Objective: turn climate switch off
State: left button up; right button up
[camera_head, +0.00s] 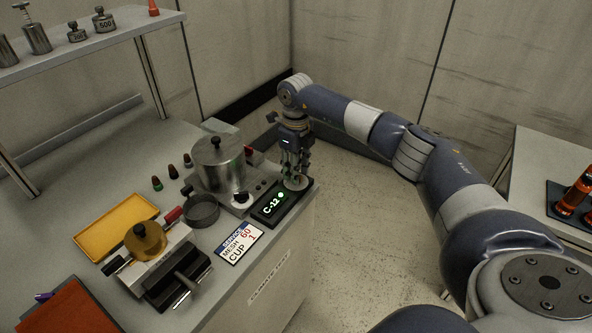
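A black panel (271,203) lies on the right edge of the bench, with a lit green "C-12" display and a green light. A round, pale disc-like part (297,182) is at the panel's far end; I cannot tell whether it is the climate switch or which way it is set. My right gripper (296,174) points down right over this part, its fingers close to it or touching it. The fingers hide part of it, and their opening is too small to judge. My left gripper is not in view.
A steel pot (218,163) stands just left of the panel. A sign (239,243), a mesh cup (201,210) and a yellow tray (116,226) lie nearer. A shelf (88,44) holds weights. A side table (553,171) stands right, beyond open floor.

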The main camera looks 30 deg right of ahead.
notch_tip(320, 180, up, 11)
jog(key=shift+r, duration=0.15)
dwell(0.7)
